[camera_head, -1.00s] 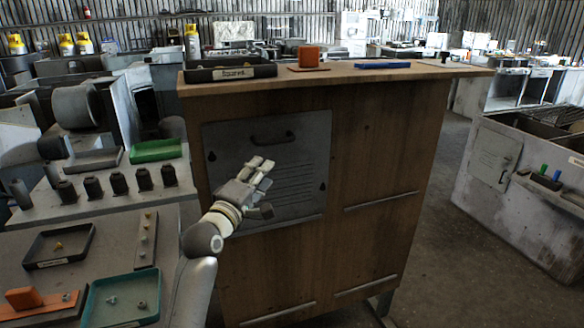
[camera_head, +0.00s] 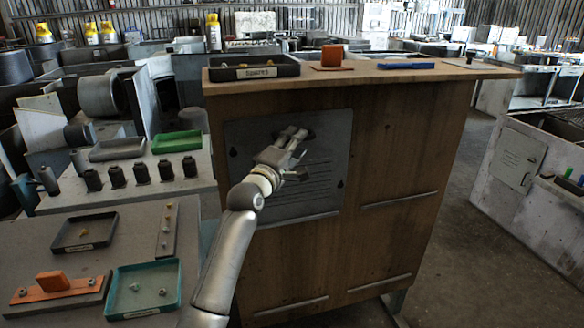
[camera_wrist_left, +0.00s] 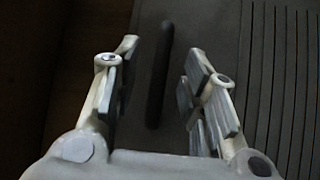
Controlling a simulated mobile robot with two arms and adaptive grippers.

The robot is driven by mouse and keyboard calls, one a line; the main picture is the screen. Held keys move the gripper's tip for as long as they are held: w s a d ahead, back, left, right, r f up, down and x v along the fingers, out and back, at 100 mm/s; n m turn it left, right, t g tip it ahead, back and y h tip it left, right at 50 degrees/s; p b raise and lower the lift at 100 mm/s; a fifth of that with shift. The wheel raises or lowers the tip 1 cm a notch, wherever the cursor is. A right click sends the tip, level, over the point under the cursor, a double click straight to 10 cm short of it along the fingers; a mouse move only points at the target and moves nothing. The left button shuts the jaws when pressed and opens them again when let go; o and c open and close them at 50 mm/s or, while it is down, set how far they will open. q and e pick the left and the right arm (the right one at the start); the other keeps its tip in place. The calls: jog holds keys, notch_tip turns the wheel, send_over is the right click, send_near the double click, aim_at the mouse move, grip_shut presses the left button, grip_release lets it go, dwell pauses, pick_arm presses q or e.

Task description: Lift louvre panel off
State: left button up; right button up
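The louvre panel (camera_head: 310,190) is a dark grey plate with slots, set upright on the front of the wooden housing (camera_head: 395,150). My left gripper (camera_head: 298,140) is in front of the panel's upper part and covers its handle in the head view. In the left wrist view, the dark bar handle (camera_wrist_left: 160,75) runs between the open fingers of my left gripper (camera_wrist_left: 160,90), with gaps on both sides. The panel's slots (camera_wrist_left: 285,80) show at the right there. My right gripper is not in view.
On the housing top stand a black tray labelled "Squares" (camera_head: 235,74), an orange block (camera_head: 332,55) and a blue bar (camera_head: 406,66). At the left, a bench holds a teal tray (camera_head: 125,313), a black tray (camera_head: 62,248) and several dark knobs. Clear floor lies to the right.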

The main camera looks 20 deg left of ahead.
pick_arm(q)
jog(key=shift+x, duration=1.3)
jog(key=shift+c, duration=0.4)
grip_shut()
jog(key=shift+r, duration=0.1)
